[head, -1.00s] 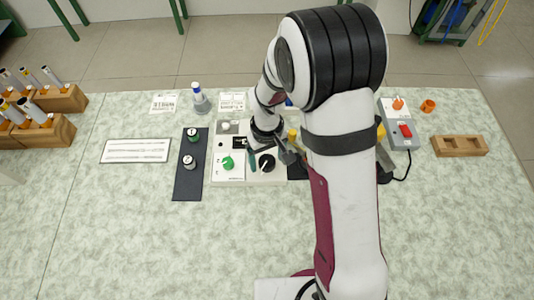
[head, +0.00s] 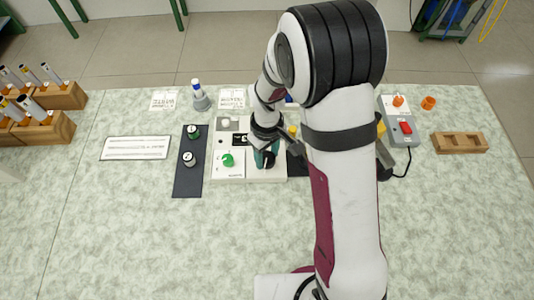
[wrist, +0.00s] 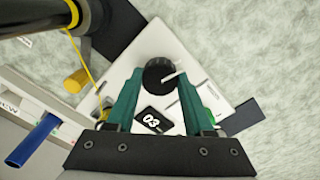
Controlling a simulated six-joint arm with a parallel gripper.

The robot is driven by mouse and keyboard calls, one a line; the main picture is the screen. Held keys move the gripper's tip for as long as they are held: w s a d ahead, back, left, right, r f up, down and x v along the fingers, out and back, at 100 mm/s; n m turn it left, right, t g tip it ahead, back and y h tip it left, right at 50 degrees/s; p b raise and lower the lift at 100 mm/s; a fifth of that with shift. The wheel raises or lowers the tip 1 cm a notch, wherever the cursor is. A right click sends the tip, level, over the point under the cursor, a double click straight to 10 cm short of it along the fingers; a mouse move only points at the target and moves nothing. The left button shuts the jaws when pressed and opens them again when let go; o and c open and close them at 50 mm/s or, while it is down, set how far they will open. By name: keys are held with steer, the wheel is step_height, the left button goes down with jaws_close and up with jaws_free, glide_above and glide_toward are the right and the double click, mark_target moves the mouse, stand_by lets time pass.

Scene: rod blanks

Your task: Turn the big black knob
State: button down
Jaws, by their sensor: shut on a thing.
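The big black knob (head: 268,159) sits on the white panel (head: 262,178), to the right of a green knob (head: 228,160). In the wrist view my gripper (wrist: 160,80) is shut on the knob, which sits between the fingertips. The fingers hide parts of the knob's sides.
A black strip (head: 187,182) with two small knobs lies left of the panel. A grey box (head: 402,130) with a red switch and cable stands right of my arm. Wooden tube racks (head: 45,131) are far left, a wooden tray (head: 459,149) far right. The front table is clear.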

mark_target(267, 157)
steer(key=shift+n, duration=0.3)
steer(key=shift+c, duration=1.4)
jaws_free()
step_height(267, 157, up, 16)
steer(key=shift+f, duration=0.1)
